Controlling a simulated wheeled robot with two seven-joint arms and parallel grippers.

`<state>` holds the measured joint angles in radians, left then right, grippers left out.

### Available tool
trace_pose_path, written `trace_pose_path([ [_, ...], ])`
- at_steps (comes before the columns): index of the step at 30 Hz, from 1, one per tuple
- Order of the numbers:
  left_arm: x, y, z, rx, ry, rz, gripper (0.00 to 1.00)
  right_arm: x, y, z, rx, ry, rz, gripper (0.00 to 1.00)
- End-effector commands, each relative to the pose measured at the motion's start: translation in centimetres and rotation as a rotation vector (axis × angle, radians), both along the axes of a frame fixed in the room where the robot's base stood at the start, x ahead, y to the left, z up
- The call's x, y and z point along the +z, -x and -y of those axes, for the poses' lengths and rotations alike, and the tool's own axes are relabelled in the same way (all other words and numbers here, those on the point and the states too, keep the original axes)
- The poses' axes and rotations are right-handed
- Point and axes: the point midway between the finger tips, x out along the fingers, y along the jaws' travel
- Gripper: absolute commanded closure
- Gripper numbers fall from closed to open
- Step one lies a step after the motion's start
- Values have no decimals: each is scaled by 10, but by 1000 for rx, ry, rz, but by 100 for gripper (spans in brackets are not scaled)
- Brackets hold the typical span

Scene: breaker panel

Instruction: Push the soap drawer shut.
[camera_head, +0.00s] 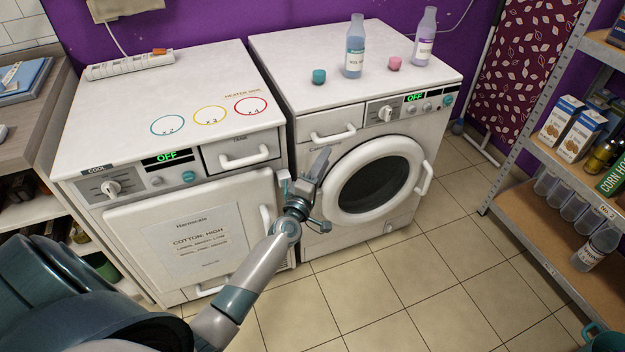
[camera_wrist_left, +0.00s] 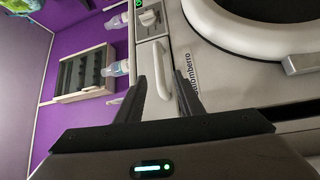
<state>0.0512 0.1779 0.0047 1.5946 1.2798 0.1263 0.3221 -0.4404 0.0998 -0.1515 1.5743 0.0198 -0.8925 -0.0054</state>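The soap drawer (camera_head: 319,129) is at the upper left of the right-hand washer's front and has a white bar handle (camera_head: 334,136). I cannot tell how far the drawer stands out from the panel. My left gripper (camera_head: 303,169) is in front of the washer's left edge, below the drawer, with its fingers apart and empty. In the left wrist view, turned sideways, the drawer's handle (camera_wrist_left: 160,78) appears between the two open fingertips (camera_wrist_left: 163,85). I cannot tell whether they touch it. My right gripper is not in view.
The round washer door (camera_head: 375,180) is shut, just right of my left gripper. The left-hand dryer (camera_head: 180,240) has a tank drawer (camera_head: 240,150) with a handle close by. Bottles (camera_head: 355,50) and caps stand on the washer. The floor ahead is clear.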

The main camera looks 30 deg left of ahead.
Motion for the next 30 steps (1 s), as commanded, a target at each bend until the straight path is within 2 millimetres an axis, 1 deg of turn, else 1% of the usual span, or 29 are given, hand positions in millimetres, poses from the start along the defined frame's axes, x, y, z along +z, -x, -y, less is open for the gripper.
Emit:
trace_pose_path([
  [1, -2, 11, 1, 0, 1, -2, 66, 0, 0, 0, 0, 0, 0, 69],
  [6, -7, 40, 4, 1, -2, -2, 66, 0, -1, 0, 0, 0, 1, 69],
  [9, -9, 54, 6, 1, -1, -2, 66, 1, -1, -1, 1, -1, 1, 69],
  [12, -9, 63, 7, 1, -1, 0, 66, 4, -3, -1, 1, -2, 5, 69],
  [18, -9, 70, 7, 1, -1, 1, 66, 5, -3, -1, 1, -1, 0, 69],
  [30, -9, 70, 8, 1, -1, 0, 66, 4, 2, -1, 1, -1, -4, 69],
])
